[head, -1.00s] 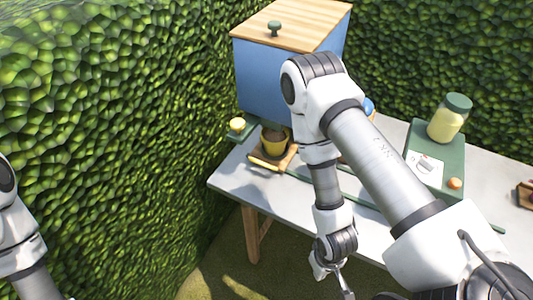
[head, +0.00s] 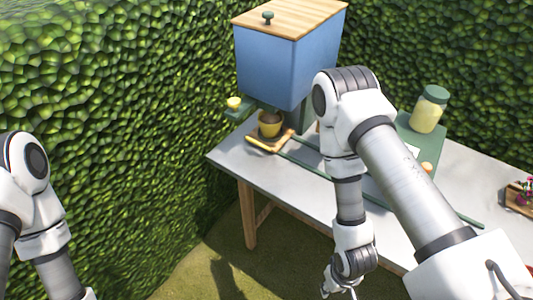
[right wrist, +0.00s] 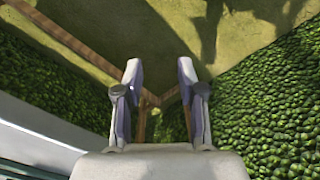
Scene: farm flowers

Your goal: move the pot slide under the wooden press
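The pot slide is a small wooden board (head: 262,147) with a yellow front edge, on the table's left end below the blue box. A yellow pot with dark filling (head: 269,124) stands upright on it. I cannot make out a wooden press; part of the table is hidden behind my right arm. My right gripper (head: 340,292) hangs low in front of the table, well away from the slide. In the right wrist view the right gripper (right wrist: 160,76) is open and empty, with ground and hedge beyond. My left arm is at the left edge; its gripper is out of view.
A blue box (head: 270,65) with a wooden lid stands above the slide. A green rail (head: 300,164) runs along the grey table (head: 228,158). A jar (head: 430,109) stands on a green base at right, and a flower tray (head: 518,203) lies farther right. Hedges close in behind.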

